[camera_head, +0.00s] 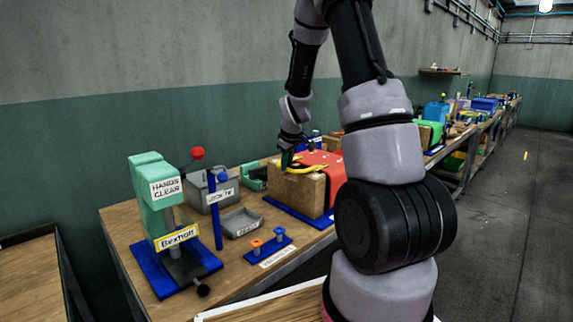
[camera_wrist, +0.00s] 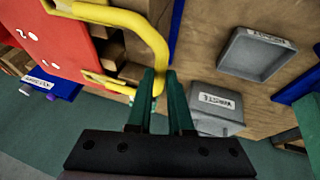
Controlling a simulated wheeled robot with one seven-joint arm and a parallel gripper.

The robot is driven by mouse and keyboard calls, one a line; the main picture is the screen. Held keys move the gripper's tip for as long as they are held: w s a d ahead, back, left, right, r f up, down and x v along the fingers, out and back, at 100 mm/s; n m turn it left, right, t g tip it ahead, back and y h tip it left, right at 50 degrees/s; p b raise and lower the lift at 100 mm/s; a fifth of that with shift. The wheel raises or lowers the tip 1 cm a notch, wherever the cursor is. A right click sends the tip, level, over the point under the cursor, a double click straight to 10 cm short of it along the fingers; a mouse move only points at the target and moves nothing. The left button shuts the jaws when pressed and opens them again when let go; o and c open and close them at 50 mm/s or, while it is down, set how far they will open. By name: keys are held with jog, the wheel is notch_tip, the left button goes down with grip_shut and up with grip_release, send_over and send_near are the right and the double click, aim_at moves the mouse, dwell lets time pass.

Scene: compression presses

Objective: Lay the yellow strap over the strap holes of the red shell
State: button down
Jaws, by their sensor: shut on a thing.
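The yellow strap (camera_head: 312,168) shows at the top of a brown block, beside the red shell (camera_head: 330,160). In the wrist view the strap (camera_wrist: 148,28) is a bent U, with its two ends reaching left over the edge of the red shell (camera_wrist: 62,45). Pale spots that look like holes show on the shell. My gripper (camera_head: 287,163) is at the strap's near, bent end. In the wrist view its green fingers (camera_wrist: 161,78) are shut on the strap's curve. Whether the strap's ends rest on the holes cannot be told.
The block stands on a blue base (camera_head: 292,212).

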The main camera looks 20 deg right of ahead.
jog(key=c, duration=0.8)
grip_release()
jog(key=shift+o, duration=0.2)
jog(key=shift+r, duration=0.1)
jog(key=s+a+r+m+t+y, duration=0.1)
jog(key=s+a+r+m, duration=0.15)
jog(key=s+r, duration=0.7)
jog(key=s+a+r+m, duration=0.25)
jog(key=s+r, duration=0.45)
jog(key=r, duration=0.5)
jog(key=s+a+r+m, duration=0.2)
jog(key=s, duration=0.5)
jog(key=s+a+r+m+t+y, duration=0.1)
jog(key=s+a+r+m, duration=0.1)
jog(key=s, duration=0.5)
jog(key=shift+s+a+r+y, duration=0.15)
jog(key=shift+s+a+y, duration=0.2)
jog(key=shift+a, duration=0.3)
